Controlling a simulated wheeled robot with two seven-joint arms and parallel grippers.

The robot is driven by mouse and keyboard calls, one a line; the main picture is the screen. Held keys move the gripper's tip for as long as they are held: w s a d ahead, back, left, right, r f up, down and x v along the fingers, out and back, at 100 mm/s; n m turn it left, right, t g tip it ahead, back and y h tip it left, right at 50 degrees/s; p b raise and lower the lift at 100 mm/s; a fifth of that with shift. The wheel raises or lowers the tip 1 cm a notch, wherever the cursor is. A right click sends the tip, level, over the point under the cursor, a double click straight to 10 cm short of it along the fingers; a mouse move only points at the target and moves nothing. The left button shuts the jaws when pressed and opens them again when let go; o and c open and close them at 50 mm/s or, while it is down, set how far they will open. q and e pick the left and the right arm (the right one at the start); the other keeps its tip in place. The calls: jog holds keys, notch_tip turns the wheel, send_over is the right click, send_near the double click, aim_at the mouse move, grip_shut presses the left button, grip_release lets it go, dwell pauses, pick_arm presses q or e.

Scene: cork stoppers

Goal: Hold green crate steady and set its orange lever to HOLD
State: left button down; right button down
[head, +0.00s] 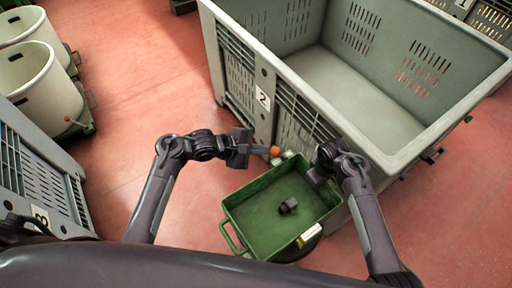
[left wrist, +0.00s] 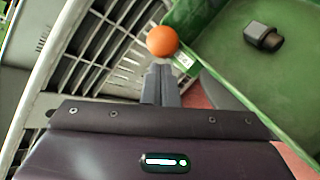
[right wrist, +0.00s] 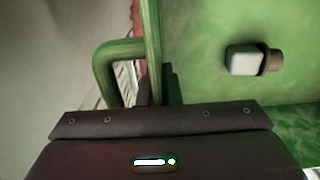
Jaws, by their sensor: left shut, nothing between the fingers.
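The green crate (head: 232,208) stands in front of the large grey bin, with a small grey-and-dark object (head: 288,206) on its floor. The lever's orange ball knob (head: 275,151) is at the crate's far side; it also shows in the left wrist view (left wrist: 163,41). My left gripper (head: 262,150) is shut and empty, its tips just short of the knob. My right gripper (head: 322,172) is at the crate's far right side. In the right wrist view its fingers (right wrist: 156,88) sit either side of the crate's rim, beside the green handle (right wrist: 105,65). The lever's marking is unreadable.
A large grey bin (head: 390,150) marked 2 stands right behind the green crate. Another slatted bin (head: 40,190) is at the left edge. White tubs (head: 38,75) on a green base stand at upper left. The red floor left of the crate is clear.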

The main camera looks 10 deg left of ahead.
pick_arm(q)
jog(key=shift+w+d+r, duration=0.45)
jog(key=shift+d+r, duration=0.05)
jog(key=shift+r, duration=0.05)
dwell(0.7)
jog(key=w+d+r, duration=0.1)
jog(key=w+d, duration=0.2)
jog(key=shift+d+r, duration=0.1)
jog(key=shift+r, duration=0.3)
dwell(0.4)
jog(key=shift+r, duration=0.75)
jog(key=shift+a, duration=0.2)
